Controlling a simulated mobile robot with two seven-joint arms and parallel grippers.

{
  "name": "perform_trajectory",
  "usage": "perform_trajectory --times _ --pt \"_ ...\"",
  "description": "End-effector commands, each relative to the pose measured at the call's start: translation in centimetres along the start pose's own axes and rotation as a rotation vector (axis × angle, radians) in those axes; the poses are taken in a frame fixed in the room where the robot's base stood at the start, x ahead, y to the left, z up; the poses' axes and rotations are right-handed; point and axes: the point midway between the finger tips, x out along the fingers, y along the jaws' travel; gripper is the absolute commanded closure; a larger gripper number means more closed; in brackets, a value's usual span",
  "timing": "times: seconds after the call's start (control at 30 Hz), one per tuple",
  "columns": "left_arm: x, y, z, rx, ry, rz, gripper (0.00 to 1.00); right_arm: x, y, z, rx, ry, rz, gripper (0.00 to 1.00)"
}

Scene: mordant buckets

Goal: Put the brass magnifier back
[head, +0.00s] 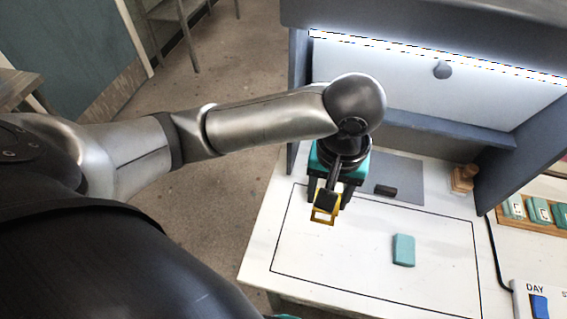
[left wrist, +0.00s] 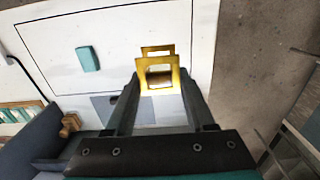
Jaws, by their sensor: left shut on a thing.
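The brass magnifier (head: 322,221) is a small folding square frame, yellow and open in the middle. My left gripper (head: 329,200) is shut on it and holds it over the far left part of the black-outlined area on the white table (head: 350,262). In the left wrist view the magnifier (left wrist: 158,63) sits between the fingertips of my left gripper (left wrist: 159,82), its square plates standing out past the tips. Whether it touches the table is hard to tell. My right gripper does not show.
A teal block (head: 403,250) lies inside the outline. Behind are a grey mat (head: 405,173), a small dark block (head: 385,190) and a wooden stamp-like piece (head: 463,180). A lit booth (head: 500,75) stands over the back. A tile rack (head: 508,222) is at right.

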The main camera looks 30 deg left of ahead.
Motion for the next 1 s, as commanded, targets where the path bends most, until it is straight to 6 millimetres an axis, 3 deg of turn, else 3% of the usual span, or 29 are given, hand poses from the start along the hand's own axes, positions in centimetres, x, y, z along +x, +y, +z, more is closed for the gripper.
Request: perform_trajectory --times 0.17,0.6,1.0 --pt "2.2 -0.1 0.3 0.011 -0.004 -0.002 1.0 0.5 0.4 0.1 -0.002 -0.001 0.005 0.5" --pt "13.5 -0.1 0.2 0.009 -0.002 -0.003 1.0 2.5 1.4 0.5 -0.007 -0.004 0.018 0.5" --pt "18.3 -0.1 0.2 0.01 0.0 -0.002 1.0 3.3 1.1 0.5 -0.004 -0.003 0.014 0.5"
